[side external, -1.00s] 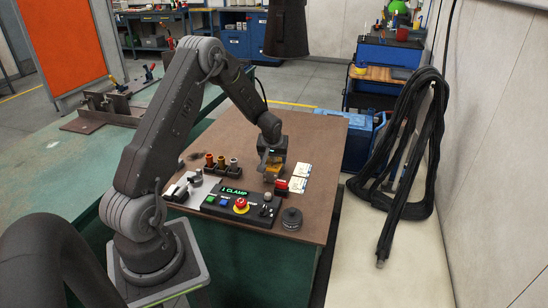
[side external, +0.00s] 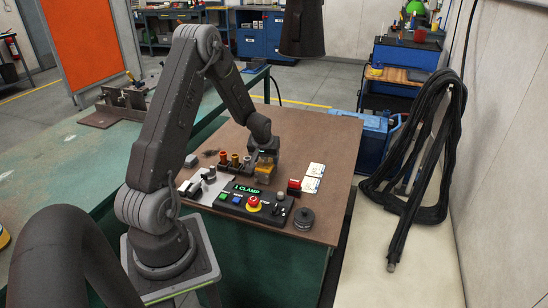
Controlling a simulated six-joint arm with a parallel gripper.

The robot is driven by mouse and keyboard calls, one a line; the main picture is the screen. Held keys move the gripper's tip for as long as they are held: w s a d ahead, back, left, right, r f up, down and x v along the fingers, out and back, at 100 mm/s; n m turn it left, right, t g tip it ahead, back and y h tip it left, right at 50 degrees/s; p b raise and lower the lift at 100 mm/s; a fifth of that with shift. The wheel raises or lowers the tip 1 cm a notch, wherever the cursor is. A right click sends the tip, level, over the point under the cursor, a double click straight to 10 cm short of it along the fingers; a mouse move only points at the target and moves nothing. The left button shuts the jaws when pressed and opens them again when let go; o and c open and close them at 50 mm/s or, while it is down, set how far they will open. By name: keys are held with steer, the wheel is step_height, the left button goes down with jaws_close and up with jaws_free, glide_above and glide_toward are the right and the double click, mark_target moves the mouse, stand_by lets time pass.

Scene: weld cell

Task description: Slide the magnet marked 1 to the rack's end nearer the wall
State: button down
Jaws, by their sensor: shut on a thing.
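My gripper (side external: 264,168) is over the brown tabletop, just right of a dark rack. It is shut on a small yellow-orange block (side external: 264,178), low near the table. The block is partly hidden by the fingers, and I cannot read any mark on it. Whether it touches the table or a rail is too small to tell. The dark rack (side external: 224,168) holds a few upright orange, brown and grey pieces (side external: 234,160). I cannot tell whether this is the magnet rack.
A control box (side external: 262,207) with a green "1 CLAMP" display and red button stands in front. A black round knob (side external: 303,218), red block (side external: 294,187) and white cards (side external: 313,178) lie to the right. The pale wall (side external: 505,150) is at far right. The table's back right is clear.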

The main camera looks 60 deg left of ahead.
steer(key=shift+s+a, duration=0.1)
steer(key=shift+s, duration=0.4)
steer(key=shift+c, duration=0.8)
jaws_free()
steer(key=shift+w, duration=0.1)
steer(key=v, duration=1.3)
steer(key=shift+r, duration=0.35)
